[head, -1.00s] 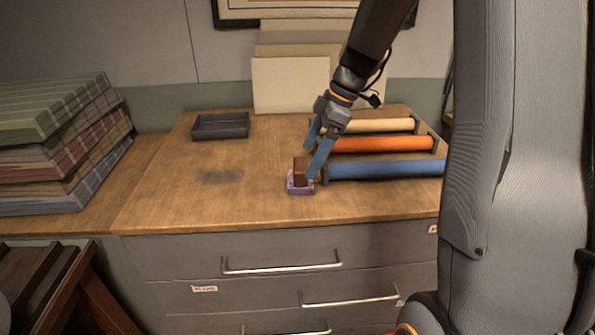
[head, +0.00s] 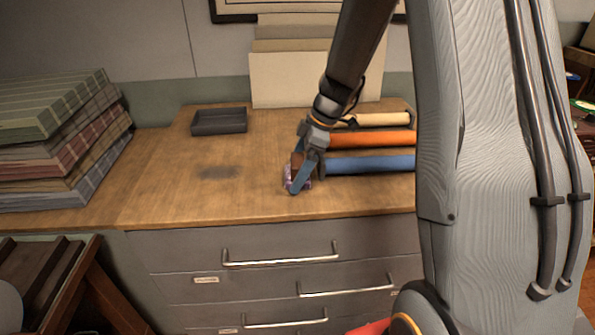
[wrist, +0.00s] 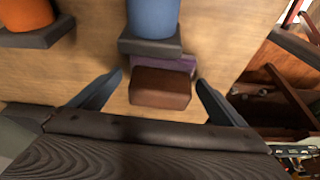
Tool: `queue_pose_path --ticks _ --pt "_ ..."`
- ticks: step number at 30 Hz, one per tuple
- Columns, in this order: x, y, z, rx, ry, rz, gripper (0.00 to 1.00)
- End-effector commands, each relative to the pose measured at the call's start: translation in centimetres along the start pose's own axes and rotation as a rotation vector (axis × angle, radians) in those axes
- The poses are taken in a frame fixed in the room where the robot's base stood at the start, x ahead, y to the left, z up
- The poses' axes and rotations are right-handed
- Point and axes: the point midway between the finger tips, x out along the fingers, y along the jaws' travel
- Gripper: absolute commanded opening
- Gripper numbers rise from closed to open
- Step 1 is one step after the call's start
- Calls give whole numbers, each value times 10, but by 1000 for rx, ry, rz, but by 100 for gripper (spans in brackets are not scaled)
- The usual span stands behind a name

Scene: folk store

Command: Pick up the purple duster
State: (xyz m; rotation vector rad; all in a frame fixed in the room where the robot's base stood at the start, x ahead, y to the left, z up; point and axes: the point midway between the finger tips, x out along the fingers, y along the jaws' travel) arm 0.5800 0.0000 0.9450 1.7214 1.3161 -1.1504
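The purple duster (head: 306,183) sits on the wooden counter near its front edge, mostly hidden by my gripper in the head view. In the wrist view its brown block-shaped top (wrist: 160,88) and part of its purple base (wrist: 178,64) show between my fingers. My gripper (head: 293,178) is low over the duster with blue fingers open. In the wrist view my gripper (wrist: 161,78) has one finger on each side of the duster, with gaps of bare wood visible on both sides.
Blue (head: 370,162), orange (head: 380,139) and cream (head: 385,119) rolls lie in dark end holders, the blue one's holder close beside the duster. A dark tray (head: 219,122) stands at the back left. Folded cloth (head: 60,140) is stacked at left. The counter's left middle is clear.

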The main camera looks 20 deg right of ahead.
Motion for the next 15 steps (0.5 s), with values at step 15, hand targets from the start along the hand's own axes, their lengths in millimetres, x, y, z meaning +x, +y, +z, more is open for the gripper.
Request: queue_pose_path --ticks 15 --pt "-2 0 0 0 0 1 50"
